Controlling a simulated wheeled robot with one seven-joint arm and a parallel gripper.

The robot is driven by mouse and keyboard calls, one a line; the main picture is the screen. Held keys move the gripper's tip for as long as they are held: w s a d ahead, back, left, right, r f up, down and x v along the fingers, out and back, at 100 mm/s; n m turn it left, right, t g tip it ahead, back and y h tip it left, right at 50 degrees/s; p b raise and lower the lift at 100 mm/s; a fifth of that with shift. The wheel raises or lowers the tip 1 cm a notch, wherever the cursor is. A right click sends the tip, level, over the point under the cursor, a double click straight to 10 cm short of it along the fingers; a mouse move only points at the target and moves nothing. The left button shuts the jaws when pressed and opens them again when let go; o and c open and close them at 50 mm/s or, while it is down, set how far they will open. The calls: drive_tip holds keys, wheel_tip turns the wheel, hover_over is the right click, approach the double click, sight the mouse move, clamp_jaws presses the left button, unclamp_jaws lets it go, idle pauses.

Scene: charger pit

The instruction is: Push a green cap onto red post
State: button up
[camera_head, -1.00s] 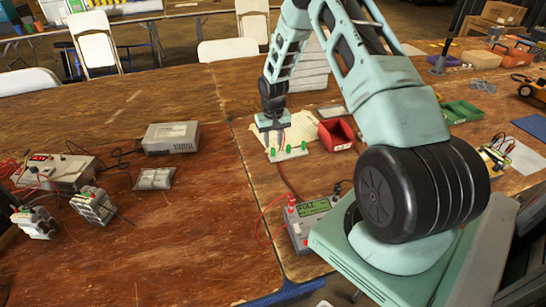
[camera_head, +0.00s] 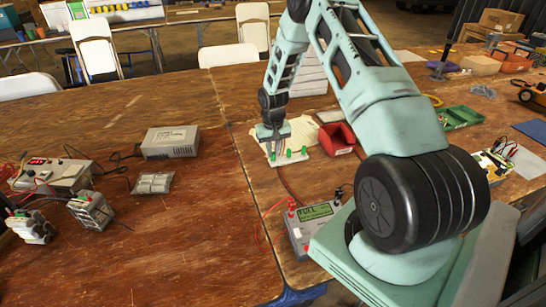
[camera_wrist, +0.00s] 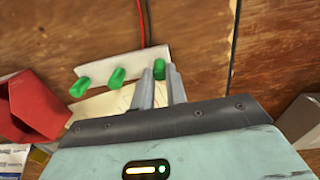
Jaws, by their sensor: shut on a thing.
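A white strip (camera_head: 295,157) lies on the table with green caps standing in a row along it. Two of them, the right cap (camera_head: 304,150) and the middle cap (camera_head: 289,153), stand free of my gripper. My gripper (camera_head: 272,150) points down at the left end of the strip. In the wrist view its fingers (camera_wrist: 161,78) are shut on the green cap (camera_wrist: 160,69) at that end. The other caps (camera_wrist: 116,76) show to the left there.
A red bin (camera_head: 337,138) stands close to the right of the strip. A grey meter (camera_head: 313,225) with red leads is in front. A grey power box (camera_head: 170,141) lies to the left. The brown table between is mostly clear.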

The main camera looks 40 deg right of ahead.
sight(273, 153)
drive_tip(key=shift+r+p, duration=1.2)
drive_tip(key=shift+r, duration=0.55)
